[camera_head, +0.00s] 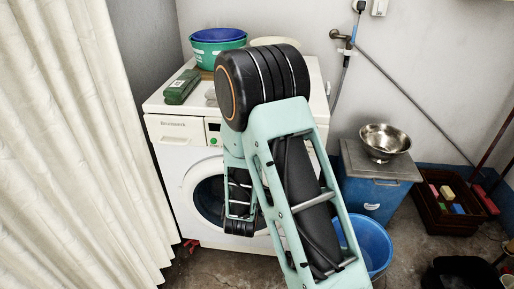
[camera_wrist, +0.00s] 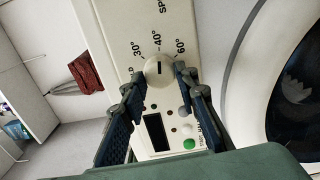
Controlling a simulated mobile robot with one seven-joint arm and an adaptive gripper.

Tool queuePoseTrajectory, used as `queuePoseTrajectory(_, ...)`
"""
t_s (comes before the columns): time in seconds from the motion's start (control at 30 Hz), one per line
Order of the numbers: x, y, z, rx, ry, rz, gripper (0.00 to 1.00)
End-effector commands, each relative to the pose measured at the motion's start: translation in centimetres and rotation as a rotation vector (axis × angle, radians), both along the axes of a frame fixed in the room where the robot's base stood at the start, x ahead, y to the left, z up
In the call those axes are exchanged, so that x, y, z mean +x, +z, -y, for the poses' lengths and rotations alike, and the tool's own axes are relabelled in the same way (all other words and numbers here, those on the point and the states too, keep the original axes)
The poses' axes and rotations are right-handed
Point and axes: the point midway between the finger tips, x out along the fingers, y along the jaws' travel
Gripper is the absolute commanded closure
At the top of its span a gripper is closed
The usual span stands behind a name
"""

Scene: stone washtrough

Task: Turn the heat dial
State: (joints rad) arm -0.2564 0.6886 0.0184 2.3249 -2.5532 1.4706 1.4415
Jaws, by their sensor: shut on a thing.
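The heat dial (camera_wrist: 158,66) is a round, cream knob with a dark pointer line on the washing machine's front panel. Its printed marks include 30°, 40° and 60°, and the line points about at 40°. My gripper (camera_wrist: 159,76) has one dark finger on each side of the dial and is shut on it. The white washing machine (camera_head: 175,158) stands in the middle of the head view. There my arm covers the dial and my gripper.
Beside the dial are a small dark display (camera_wrist: 156,133) and a green button (camera_wrist: 190,144). A blue bucket (camera_head: 377,247) stands right of my arm; a curtain (camera_head: 75,140) hangs left.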

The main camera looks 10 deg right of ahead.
Motion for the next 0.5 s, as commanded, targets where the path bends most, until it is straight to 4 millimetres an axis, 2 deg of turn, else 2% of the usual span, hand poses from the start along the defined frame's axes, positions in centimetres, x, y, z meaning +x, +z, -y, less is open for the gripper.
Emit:
queuePoseTrajectory(0.07,-0.06,-0.15,-0.13,0.000,0.003,-0.004,0.96)
queuePoseTrajectory(0.1,-0.05,-0.15,-0.13,0.000,0.003,-0.004,0.68)
queuePoseTrajectory(0.2,-0.05,-0.11,-0.11,0.000,0.002,-0.003,0.57)
queuePoseTrajectory(0.23,-0.04,-0.10,-0.10,0.000,0.002,-0.002,0.54)
queuePoseTrajectory(0.5,-0.10,-0.05,-0.07,-0.001,0.001,-0.001,0.54)
